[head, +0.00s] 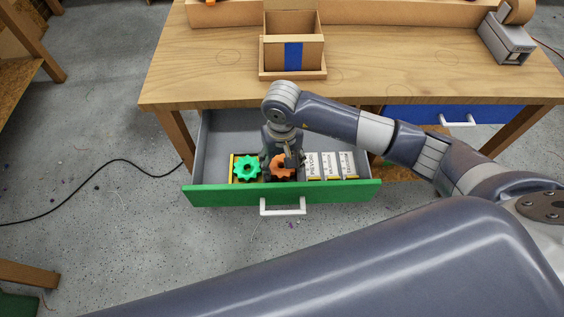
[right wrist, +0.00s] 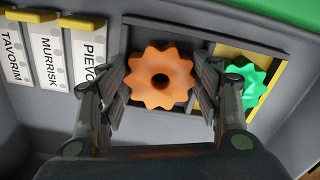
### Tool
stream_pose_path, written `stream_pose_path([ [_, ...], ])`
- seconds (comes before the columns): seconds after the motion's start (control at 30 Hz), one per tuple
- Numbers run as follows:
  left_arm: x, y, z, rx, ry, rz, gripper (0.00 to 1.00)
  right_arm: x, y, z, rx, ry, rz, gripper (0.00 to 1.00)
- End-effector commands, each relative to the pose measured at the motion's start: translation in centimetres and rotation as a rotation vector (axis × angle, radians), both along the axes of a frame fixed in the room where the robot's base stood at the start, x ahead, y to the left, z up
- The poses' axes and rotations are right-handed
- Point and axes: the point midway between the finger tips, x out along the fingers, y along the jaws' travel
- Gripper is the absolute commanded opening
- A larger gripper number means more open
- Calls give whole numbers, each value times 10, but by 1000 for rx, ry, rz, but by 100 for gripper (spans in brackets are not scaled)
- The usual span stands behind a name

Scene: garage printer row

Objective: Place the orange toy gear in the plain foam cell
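The orange toy gear (head: 282,167) is in the open green-fronted drawer (head: 230,196). In the right wrist view the orange gear (right wrist: 161,78) looks to lie flat within the dark-framed plain foam cell (right wrist: 150,118). My right gripper (head: 286,160) points down over it. In the right wrist view its fingers (right wrist: 162,72) stand on either side of the gear, with a narrow gap at each side, so it looks open. A green gear (head: 246,168) sits beside it in the yellow-marked cell (right wrist: 210,98). My left gripper is not in view.
White labelled boxes (head: 331,165) stand in the drawer right of the gears. Above is the wooden bench (head: 200,77) with a cardboard box (head: 292,50) and a grey device (head: 506,40). A blue drawer (head: 420,114) is at the right. A black cable (head: 90,172) lies on the floor.

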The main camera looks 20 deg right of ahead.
Motion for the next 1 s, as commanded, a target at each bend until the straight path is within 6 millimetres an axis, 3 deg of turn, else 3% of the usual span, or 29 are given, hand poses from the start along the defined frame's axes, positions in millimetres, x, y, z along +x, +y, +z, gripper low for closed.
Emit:
stream_pose_path([
  [0.4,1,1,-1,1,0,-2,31,0,0,0,0,0,0,77],
  [0.57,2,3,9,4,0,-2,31,0,0,8,0,0,-1,77],
  [0.67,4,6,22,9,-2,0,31,-1,0,19,0,2,-1,77],
  [1.0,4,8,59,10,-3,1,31,1,-1,100,-1,-3,1,77],
])
